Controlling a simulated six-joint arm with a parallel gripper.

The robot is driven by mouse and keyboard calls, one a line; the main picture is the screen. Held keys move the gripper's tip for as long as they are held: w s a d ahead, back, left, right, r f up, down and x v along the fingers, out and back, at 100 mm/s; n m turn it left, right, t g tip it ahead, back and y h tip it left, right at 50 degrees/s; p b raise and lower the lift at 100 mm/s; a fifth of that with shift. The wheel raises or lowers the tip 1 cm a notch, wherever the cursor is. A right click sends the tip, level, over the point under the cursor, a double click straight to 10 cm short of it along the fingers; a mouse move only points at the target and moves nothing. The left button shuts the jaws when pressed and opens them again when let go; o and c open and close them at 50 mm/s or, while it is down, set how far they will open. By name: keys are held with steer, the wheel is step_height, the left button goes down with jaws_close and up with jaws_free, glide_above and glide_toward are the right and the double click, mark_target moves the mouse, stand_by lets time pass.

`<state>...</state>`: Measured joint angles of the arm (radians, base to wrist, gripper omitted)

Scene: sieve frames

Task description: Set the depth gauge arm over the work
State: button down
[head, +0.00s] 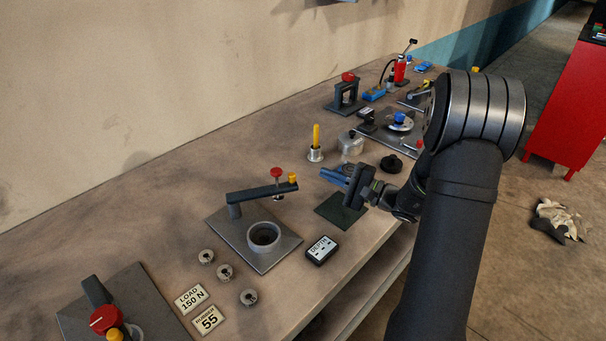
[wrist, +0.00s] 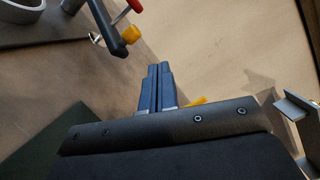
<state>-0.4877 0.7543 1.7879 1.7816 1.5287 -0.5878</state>
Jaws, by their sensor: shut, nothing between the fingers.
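The depth gauge arm (head: 255,193) is a dark bar on a post at the back left of a grey base plate. It carries a red knob (head: 276,172) with a spindle below and a yellow knob (head: 292,178) at its free end. The work, a grey ring-shaped cup (head: 264,236), stands on the plate; the bar passes behind it in the head view, apart from its opening. My gripper (head: 324,173) is shut and empty, right of the yellow end. In the wrist view its fingertips (wrist: 158,67) are just short of the yellow knob (wrist: 131,34).
A black display marked DEPTH (head: 322,250) lies right of the plate. Several small metal rings (head: 225,272) and two label cards (head: 191,298) lie in front. A dark green mat (head: 340,212) is below my gripper. A yellow-handled tool (head: 316,142) and metal jar (head: 350,146) stand behind.

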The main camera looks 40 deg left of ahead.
steer(key=a+f+n+g+h, duration=0.1)
steer(key=a+n+g+h, duration=0.1)
steer(key=a+n, duration=0.6)
steer(key=shift+s+d+m, duration=0.25)
steer(key=shift+s+m, duration=0.15)
steer(key=shift+s, duration=0.45)
steer(key=shift+s+d+m, duration=0.25)
steer(key=shift+s+m, duration=0.15)
steer(key=shift+s, duration=0.45)
